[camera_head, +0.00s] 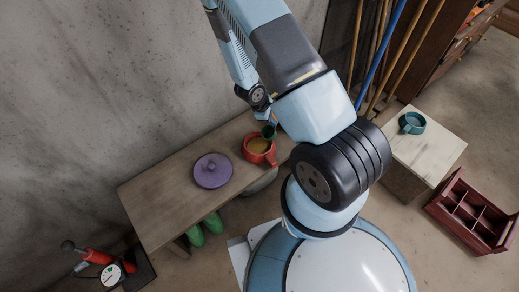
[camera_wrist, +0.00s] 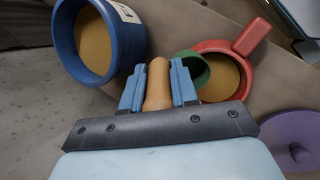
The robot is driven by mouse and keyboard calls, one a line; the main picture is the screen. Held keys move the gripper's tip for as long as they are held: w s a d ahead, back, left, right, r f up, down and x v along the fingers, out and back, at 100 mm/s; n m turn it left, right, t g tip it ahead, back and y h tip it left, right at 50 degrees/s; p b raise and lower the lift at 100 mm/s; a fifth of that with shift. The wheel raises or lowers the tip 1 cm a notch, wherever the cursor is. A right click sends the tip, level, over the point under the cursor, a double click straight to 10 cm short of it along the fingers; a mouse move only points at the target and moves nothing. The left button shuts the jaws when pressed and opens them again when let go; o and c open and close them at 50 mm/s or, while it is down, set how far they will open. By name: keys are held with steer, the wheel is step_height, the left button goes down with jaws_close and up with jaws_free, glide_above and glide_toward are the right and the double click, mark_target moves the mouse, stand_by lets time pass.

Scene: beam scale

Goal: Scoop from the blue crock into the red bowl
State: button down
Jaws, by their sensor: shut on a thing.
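My gripper (camera_wrist: 157,70) is shut on the tan handle (camera_wrist: 158,85) of a scoop with a green cup. The green cup (camera_wrist: 196,70) overlaps the left edge of the red bowl (camera_wrist: 247,78) in the wrist view. In the head view the green cup (camera_head: 268,131) shows at the bowl's far rim. The red bowl (camera_head: 258,161) has a side handle and tan contents. I cannot tell whether the scoop touches it or holds anything. The blue crock (camera_wrist: 68,45), with tan contents and a pale label, stands left of the gripper in the wrist view; my arm hides it in the head view.
A purple lid (camera_head: 212,171) lies on the wooden bench (camera_head: 160,205), left of the bowl. A teal cup (camera_head: 412,123) stands on a pale side table (camera_head: 430,150). A dark red divided crate (camera_head: 470,212) is on the floor at right. A concrete wall backs the bench.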

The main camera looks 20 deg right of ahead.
steer(key=shift+r, duration=0.1)
steer(key=shift+r, duration=3.4)
steer(key=shift+d+y, duration=0.15)
steer(key=shift+y, duration=1.15)
steer(key=shift+g+y, duration=0.3)
steer(key=shift+y, duration=1)
